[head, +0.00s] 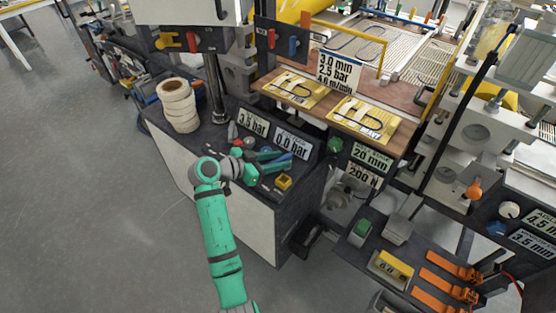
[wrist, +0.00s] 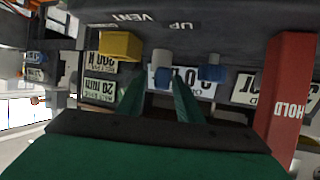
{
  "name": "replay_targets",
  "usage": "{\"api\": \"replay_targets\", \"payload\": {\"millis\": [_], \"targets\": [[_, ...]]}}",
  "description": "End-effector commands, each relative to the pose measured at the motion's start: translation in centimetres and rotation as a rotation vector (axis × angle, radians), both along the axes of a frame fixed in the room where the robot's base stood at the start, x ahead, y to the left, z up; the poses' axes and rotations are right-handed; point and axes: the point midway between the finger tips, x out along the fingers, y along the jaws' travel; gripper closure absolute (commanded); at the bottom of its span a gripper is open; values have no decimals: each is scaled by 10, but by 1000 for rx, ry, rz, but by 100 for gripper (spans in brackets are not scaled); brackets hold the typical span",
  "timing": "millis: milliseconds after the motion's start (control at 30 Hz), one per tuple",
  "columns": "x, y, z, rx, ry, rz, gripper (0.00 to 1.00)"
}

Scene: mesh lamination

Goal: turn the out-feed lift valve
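My gripper (head: 250,168) is over the dark console top (head: 212,134) in the head view. In the wrist view its two green fingers (wrist: 160,92) stand apart. A grey-and-blue knob (wrist: 162,70), which looks like the lift valve, shows between and just beyond the fingertips. I cannot tell whether they touch it. A second blue knob (wrist: 210,68) is just to its right. The labels UP (wrist: 185,25) and VENT (wrist: 130,18) appear upside down above the knobs. In the head view blue handles (head: 276,163) lie beside my gripper, partly crowded by it.
A yellow block (wrist: 120,45) is left of the fingers and a red HOLD part (wrist: 290,100) is at right. In the head view, tape rolls (head: 178,106) stand on the console. Pressure signs (head: 292,144) stand behind the handles. Open floor (head: 90,190) is at left.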

Motion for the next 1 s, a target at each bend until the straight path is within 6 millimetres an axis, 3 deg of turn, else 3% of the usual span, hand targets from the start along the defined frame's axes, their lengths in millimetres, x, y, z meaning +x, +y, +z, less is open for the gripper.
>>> {"api": "replay_targets", "payload": {"millis": [167,700,1000], "targets": [[-4,9,4,-1,0,2,67],[-45,78,38,0,-2,1,67],[-50,86,41,0,0,0,67]]}}
